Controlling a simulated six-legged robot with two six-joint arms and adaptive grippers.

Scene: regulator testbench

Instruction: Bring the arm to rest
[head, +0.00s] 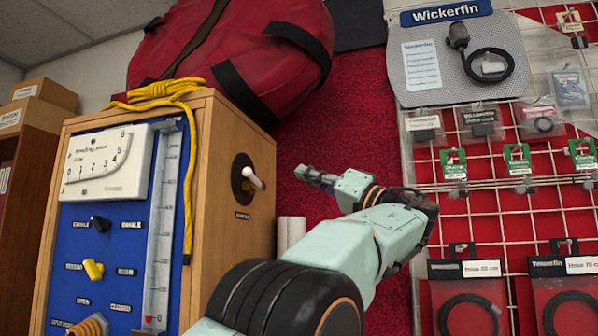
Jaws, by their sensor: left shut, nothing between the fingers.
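One arm of mine reaches in from the bottom middle, pale green with black and orange bands. Its left gripper (302,173) points left, shut and empty. A white-tipped lever (253,178) on a dark round plate sticks out of that side, just left of the fingertips in the picture. A small gap shows between them. My right gripper is not in view.
The testbench's blue front panel (120,255) carries a white gauge (108,165), a yellow knob (93,270) and a black knob (100,224). A yellow rope (160,92) and a red bag (225,60) lie on top. A pegboard rack with packaged parts (480,122) stands at right.

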